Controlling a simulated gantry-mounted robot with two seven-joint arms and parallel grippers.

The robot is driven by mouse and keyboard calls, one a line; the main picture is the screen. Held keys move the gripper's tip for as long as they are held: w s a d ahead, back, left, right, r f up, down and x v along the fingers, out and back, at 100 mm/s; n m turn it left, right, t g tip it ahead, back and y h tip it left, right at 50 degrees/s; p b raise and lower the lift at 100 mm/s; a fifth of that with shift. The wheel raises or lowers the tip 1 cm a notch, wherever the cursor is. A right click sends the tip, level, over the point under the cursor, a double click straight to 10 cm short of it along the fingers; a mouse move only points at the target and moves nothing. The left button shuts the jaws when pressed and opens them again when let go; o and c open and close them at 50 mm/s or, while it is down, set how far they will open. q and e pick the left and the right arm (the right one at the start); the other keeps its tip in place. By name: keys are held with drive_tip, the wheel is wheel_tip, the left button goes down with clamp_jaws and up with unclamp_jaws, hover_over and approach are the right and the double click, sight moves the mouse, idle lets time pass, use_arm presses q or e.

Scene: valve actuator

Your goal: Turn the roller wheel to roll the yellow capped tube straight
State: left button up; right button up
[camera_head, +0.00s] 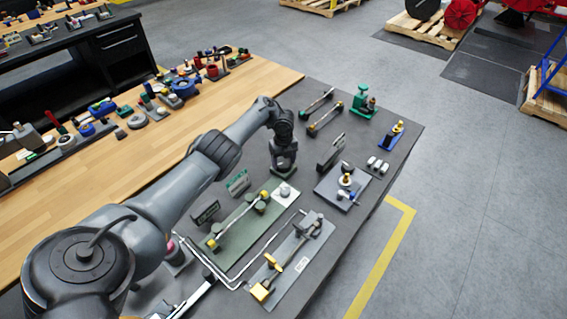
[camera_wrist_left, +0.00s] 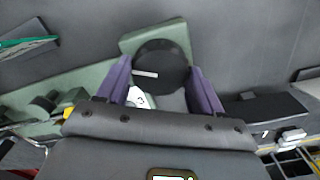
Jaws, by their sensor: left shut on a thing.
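The roller wheel (camera_wrist_left: 161,58) is a dark disc with a white mark, seen close up in the left wrist view. My left gripper (camera_head: 284,175) reaches down over the far end of a green plate (camera_head: 228,256) in the head view. Its two purple fingers (camera_wrist_left: 161,84) stand on either side of the wheel and are shut on it. In the head view the gripper hides the wheel. The yellow capped tube (camera_head: 238,220) lies along the green plate, running from near the gripper toward the lower left. My right gripper is not in view.
A grey plate (camera_head: 299,277) with a yellow-ended lever lies to the right of the green plate. Small dark and green signs (camera_head: 238,182) stand left of it. A dark plate with a brass fitting (camera_head: 346,180) is further right. Bare table (camera_head: 240,150) shows behind the arm.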

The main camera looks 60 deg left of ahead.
sight(283, 162)
use_arm(q)
drive_tip(key=shift+m, duration=0.3)
idle(0.4)
drive_tip(key=o, duration=1)
drive_tip(key=shift+o, duration=0.2)
drive_tip(key=shift+r, duration=0.1)
wheel_tip(283, 162, up, 11)
drive_tip(key=p, duration=0.5)
drive_tip(key=shift+f, duration=0.2)
